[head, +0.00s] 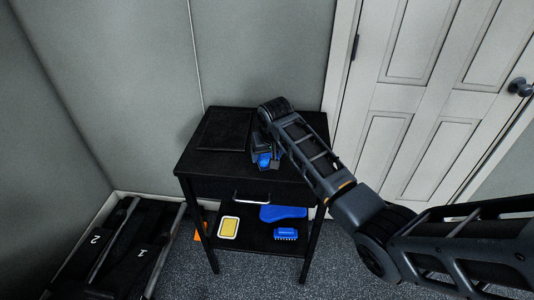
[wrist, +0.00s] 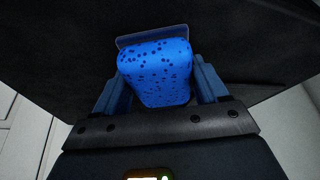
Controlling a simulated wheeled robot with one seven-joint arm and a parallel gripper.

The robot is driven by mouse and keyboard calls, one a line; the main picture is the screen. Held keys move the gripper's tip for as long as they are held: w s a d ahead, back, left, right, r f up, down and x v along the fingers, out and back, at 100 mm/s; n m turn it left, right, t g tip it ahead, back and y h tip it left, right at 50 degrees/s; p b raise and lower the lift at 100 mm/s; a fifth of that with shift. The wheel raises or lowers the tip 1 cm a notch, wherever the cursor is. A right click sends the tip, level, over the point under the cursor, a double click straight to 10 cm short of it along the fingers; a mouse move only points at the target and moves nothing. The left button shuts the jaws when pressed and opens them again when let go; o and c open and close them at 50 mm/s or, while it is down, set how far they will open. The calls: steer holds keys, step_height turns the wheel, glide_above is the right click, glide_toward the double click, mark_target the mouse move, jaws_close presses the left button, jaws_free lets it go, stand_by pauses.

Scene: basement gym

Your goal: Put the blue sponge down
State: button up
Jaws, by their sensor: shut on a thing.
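The blue sponge (wrist: 155,75) has dark spots and fills the gap between the two fingers of my gripper (wrist: 158,88) in the wrist view. Both fingers press against its sides. In the head view my gripper (head: 268,164) is over the front middle of the black table's top (head: 225,167), with a bit of the blue sponge (head: 263,160) showing by the fingers. I cannot tell whether the sponge touches the tabletop. A thin grey edge (wrist: 150,36) shows just beyond the sponge in the wrist view.
A flat black panel or tray (head: 225,129) lies on the tabletop's left. The lower shelf holds a yellow and white item (head: 229,227), a flat blue item (head: 283,212) and a blue brush-like item (head: 286,234). A white door (head: 415,105) stands right, black numbered boxes (head: 118,250) left.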

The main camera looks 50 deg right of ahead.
steer(key=shift+f, duration=0.2)
steer(key=o, duration=1.2)
steer(key=shift+o, duration=0.9)
steer(key=shift+a, duration=0.1)
steer(key=shift+a+r, duration=0.15)
steer(key=shift+r, duration=0.1)
steer(key=v, duration=1.2)
steer(key=shift+d, duration=0.2)
